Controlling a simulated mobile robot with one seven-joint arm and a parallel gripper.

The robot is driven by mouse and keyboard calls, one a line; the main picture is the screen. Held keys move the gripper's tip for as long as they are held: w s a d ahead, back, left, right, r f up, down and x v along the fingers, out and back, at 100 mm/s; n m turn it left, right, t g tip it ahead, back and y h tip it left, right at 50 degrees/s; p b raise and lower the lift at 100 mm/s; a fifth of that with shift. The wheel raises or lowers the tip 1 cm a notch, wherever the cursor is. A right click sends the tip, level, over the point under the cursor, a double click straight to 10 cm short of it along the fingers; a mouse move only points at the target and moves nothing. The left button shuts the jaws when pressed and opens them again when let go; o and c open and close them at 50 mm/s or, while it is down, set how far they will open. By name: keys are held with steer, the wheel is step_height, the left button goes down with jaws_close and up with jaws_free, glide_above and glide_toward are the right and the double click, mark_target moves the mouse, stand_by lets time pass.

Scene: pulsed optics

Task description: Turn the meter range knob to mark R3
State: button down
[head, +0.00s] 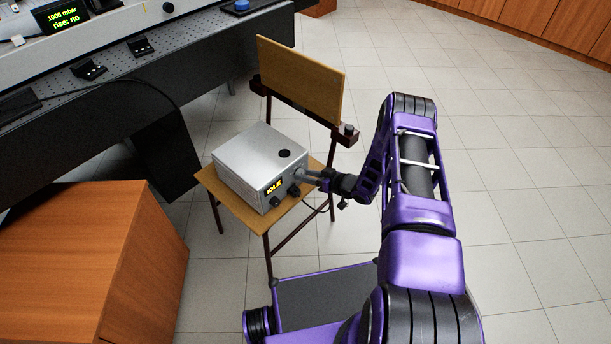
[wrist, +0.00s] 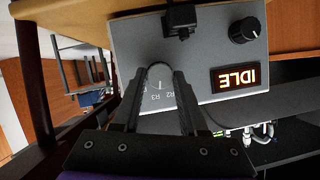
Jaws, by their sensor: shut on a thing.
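The grey meter box (head: 245,165) sits on the seat of a wooden chair. My gripper (head: 310,176) reaches the panel's right end in the head view. In the wrist view my gripper (wrist: 163,78) has its two fingers closed around the range knob at a pale round dial (wrist: 158,98).
A second black knob (wrist: 244,28) and a black fitting (wrist: 180,21) are on the same panel. The chair back (head: 300,75) rises behind the box. A wooden cabinet (head: 90,265) stands at the left, and an optical bench (head: 150,60) is behind it. Floor at right is clear.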

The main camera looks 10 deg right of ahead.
steer(key=shift+d+m+y, duration=0.1)
steer(key=shift+m+y, duration=0.2)
steer(key=shift+m, duration=0.2)
stand_by(0.3)
steer(key=shift+c, duration=2.2)
jaws_free()
steer(key=shift+g, duration=0.3)
steer(key=p+v, duration=0.2)
steer(key=v, duration=1.5)
steer(key=shift+s, duration=0.15)
steer(key=shift+d, duration=0.15)
